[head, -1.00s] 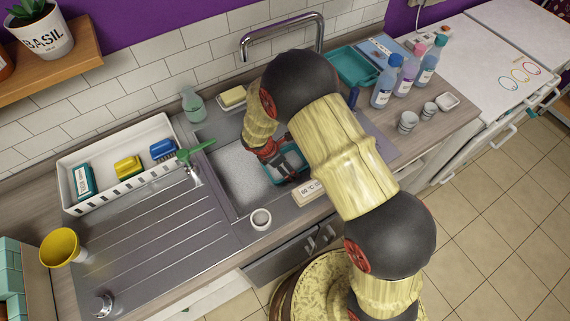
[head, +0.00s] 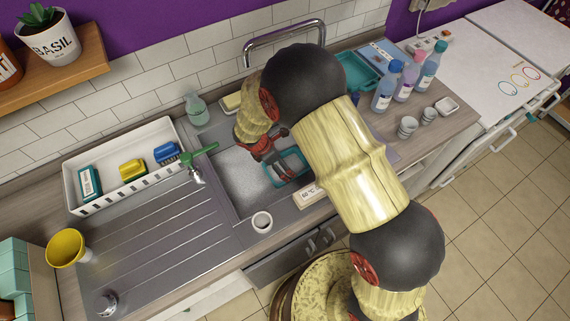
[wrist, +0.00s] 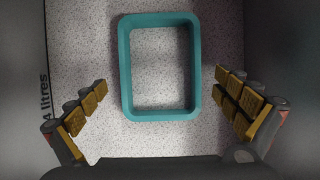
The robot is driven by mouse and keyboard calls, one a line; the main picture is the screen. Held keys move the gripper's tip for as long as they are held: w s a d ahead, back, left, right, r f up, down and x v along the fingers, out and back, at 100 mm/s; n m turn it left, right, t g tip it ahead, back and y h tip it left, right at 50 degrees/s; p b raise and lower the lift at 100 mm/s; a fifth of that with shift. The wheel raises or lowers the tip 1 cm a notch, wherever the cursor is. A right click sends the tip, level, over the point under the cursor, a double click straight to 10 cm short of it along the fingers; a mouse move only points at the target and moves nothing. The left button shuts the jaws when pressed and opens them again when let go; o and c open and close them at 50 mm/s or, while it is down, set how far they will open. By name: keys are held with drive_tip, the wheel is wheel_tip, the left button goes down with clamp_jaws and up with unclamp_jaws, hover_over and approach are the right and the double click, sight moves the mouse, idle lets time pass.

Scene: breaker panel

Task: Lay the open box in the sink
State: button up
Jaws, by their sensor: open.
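The open box is a teal, rounded rectangle (wrist: 126,70) in the wrist view. It lies on the speckled floor of the sink (wrist: 225,45), and speckled surface shows inside its rim. In the head view part of the box (head: 273,176) shows in the sink (head: 232,182), partly hidden by my gripper. My gripper (head: 284,165) is over the right side of the sink. In the wrist view its two fingers (wrist: 172,98) are spread wide, one on each side of the box, with gaps between. Nothing is between the pads except the box beneath.
A tap (head: 284,36) arches behind the sink. A white rack (head: 108,203) stands left. A small white cup (head: 262,222) and a labelled block (head: 308,196) sit at the front edge. Bottles (head: 385,92) and a teal tray (head: 360,70) stand right.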

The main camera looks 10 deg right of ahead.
drive_tip(key=p+v, duration=0.1)
drive_tip(key=v, duration=0.5)
drive_tip(key=s+d+r+m+y, duration=0.1)
drive_tip(key=s+d+r+m, duration=0.2)
drive_tip(key=r, duration=0.4)
drive_tip(key=s+d+r+m+t, duration=0.1)
drive_tip(key=d+r+m, duration=0.25)
drive_tip(key=r, duration=0.45)
drive_tip(key=s+d+r+m+y, duration=0.1)
drive_tip(key=s+d+r+m, duration=0.2)
drive_tip(key=r, duration=0.4)
drive_tip(key=s+d+r+m+t+y, duration=0.1)
drive_tip(key=s+d+r+m, duration=0.1)
drive_tip(key=s+r+m, duration=0.4)
drive_tip(key=s+d+r+m+t+y, duration=0.1)
drive_tip(key=s+d+r+m, duration=0.2)
drive_tip(key=s+r+m, duration=0.3)
drive_tip(key=s+m, duration=0.1)
drive_tip(key=s, duration=0.3)
drive_tip(key=shift+t, duration=0.4)
drive_tip(key=shift+w, duration=0.1)
drive_tip(key=shift+f+b, duration=0.5)
drive_tip(key=shift+f, duration=0.05)
